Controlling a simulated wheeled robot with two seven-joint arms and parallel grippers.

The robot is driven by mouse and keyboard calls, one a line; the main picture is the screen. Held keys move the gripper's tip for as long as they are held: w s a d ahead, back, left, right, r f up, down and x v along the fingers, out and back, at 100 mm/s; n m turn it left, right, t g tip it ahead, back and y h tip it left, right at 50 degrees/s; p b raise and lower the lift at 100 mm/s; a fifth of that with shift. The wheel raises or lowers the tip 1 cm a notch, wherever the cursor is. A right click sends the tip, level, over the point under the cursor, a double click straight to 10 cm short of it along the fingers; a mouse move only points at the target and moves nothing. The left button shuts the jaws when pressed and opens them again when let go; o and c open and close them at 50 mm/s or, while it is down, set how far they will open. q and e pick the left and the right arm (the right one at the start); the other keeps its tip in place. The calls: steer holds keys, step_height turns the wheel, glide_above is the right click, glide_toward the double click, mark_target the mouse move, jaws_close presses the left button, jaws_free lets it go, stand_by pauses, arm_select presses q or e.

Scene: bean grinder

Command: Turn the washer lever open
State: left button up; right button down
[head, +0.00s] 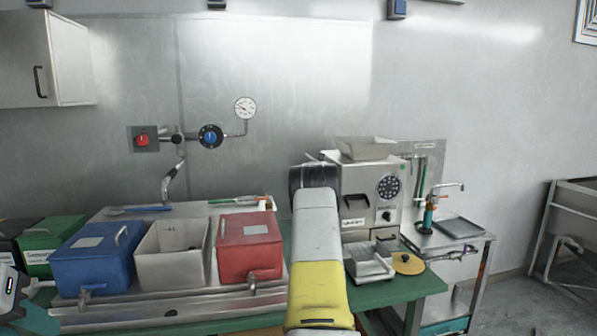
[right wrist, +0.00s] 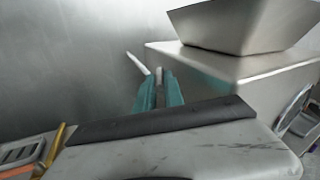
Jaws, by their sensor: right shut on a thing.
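My right gripper (right wrist: 160,88) has teal fingers, close together, in the right wrist view. They are shut on a thin grey piece beside a pale, slanting rod (right wrist: 137,62), which looks like the lever. I cannot tell how far the lever is turned. In the head view my right arm reaches up to the left side of the steel grinder-like machine (head: 364,190). Its dark wrist hides the fingertips, and a pale lever end (head: 312,157) shows just above. The machine's steel hopper also shows in the right wrist view (right wrist: 240,25).
A blue box (head: 95,262), an open white bin (head: 170,265) and a red box (head: 250,252) stand left of my arm. A red knob (head: 142,140) and a blue valve (head: 210,136) are on the wall. A steel sink table (head: 455,238) stands at right.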

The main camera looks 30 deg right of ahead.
steer(key=shift+r, duration=0.1)
stand_by(0.5)
steer(key=c, duration=1.5)
jaws_free()
steer(key=shift+d, duration=0.1)
steer(key=shift+o, duration=0.2)
steer(key=shift+s, duration=0.1)
steer(key=v, duration=0.7)
steer(key=shift+s+a, duration=0.2)
steer(key=shift+s, duration=0.05)
